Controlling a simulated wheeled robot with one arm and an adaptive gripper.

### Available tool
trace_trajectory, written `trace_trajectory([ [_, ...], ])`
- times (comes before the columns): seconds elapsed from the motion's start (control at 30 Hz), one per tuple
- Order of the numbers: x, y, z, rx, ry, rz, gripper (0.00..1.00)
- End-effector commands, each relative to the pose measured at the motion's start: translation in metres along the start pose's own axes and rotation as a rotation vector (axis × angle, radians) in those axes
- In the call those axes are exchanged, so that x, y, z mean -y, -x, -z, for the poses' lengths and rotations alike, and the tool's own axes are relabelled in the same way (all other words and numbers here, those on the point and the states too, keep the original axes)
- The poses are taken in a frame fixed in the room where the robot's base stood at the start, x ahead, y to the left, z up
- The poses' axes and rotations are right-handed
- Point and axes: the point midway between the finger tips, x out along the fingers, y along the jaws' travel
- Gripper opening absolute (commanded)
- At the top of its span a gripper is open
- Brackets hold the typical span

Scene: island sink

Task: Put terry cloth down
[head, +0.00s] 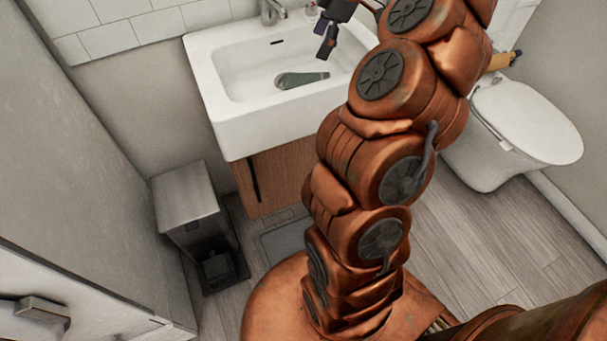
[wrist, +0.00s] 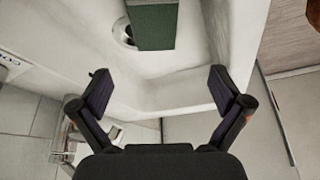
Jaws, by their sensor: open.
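The green terry cloth (head: 301,79) lies in the basin of the white sink (head: 228,108), in the head view. In the wrist view the green cloth (wrist: 153,24) shows at the top, beside the round drain. My gripper (head: 322,50) is above the right part of the sink in the head view. In the wrist view my gripper (wrist: 158,88) has its two dark fingers spread wide with nothing between them. The cloth is beyond the fingertips and apart from them. Part of the gripper is cut off at the top of the head view.
A faucet (head: 273,12) stands at the sink's back edge. A toilet (head: 525,120) is on the right. A metal bin (head: 184,197) stands on the floor left of the wooden cabinet (head: 268,175). My arm hides the sink's right side.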

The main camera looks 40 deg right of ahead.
Motion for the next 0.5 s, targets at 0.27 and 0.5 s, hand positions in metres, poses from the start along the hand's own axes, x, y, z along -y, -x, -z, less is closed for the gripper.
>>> trace_trajectory([
  [0.27,0.06,-0.012,0.077,0.042,-0.035,0.059,1.0],
  [0.5,0.126,-0.027,0.119,0.116,-0.113,0.099,1.0],
])
